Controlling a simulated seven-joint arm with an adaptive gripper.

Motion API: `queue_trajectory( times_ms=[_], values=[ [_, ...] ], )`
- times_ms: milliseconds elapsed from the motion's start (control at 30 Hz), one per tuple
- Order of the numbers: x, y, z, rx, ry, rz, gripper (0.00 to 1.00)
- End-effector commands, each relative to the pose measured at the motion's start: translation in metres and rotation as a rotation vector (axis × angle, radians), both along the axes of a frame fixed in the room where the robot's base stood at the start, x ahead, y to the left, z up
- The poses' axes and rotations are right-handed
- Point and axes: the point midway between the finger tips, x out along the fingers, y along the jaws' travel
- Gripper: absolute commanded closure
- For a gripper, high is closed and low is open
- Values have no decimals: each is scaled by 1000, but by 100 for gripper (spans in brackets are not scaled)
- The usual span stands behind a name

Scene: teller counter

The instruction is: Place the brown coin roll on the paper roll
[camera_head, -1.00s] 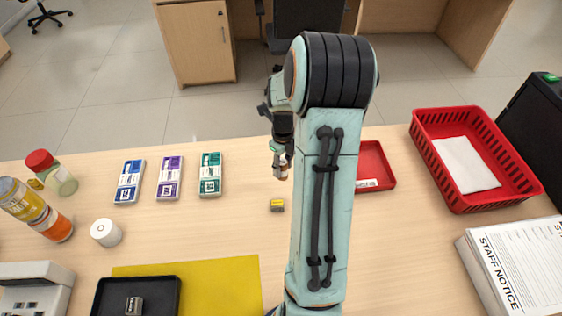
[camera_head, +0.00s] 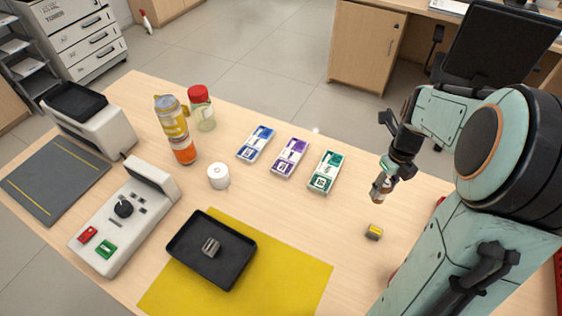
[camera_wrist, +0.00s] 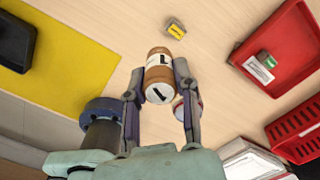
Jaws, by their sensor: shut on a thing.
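My gripper (camera_head: 384,180) is shut on the brown coin roll (camera_wrist: 158,65), a brown cylinder with a white label band. In the head view the coin roll (camera_head: 378,192) hangs upright below the fingers, above the right part of the counter. In the wrist view it sits between the two fingertips (camera_wrist: 158,80). The paper roll (camera_head: 218,176), a short white cylinder, stands upright on the counter, well left of my gripper in the head view. It does not show clearly in the wrist view.
Blue (camera_head: 256,144), purple (camera_head: 290,157) and green (camera_head: 325,172) packs lie between the paper roll and my gripper. A small yellow-grey block (camera_head: 374,232) lies near my gripper. Bottles (camera_head: 180,135) stand behind the paper roll. A black tray (camera_head: 190,272) sits on a yellow mat (camera_head: 290,270) in front.

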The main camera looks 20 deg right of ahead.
Motion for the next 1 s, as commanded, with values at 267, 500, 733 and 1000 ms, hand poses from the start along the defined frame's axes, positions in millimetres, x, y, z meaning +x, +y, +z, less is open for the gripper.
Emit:
queue_trajectory(
  times_ms=[267,500,733,1000],
  values=[
    [96,100,23,0,-3,362,100],
    [135,220,30,-1,0,671,100],
    [129,278,25,-1,0,819,100],
    [178,295,0,-1,1,837,100]
  ],
)
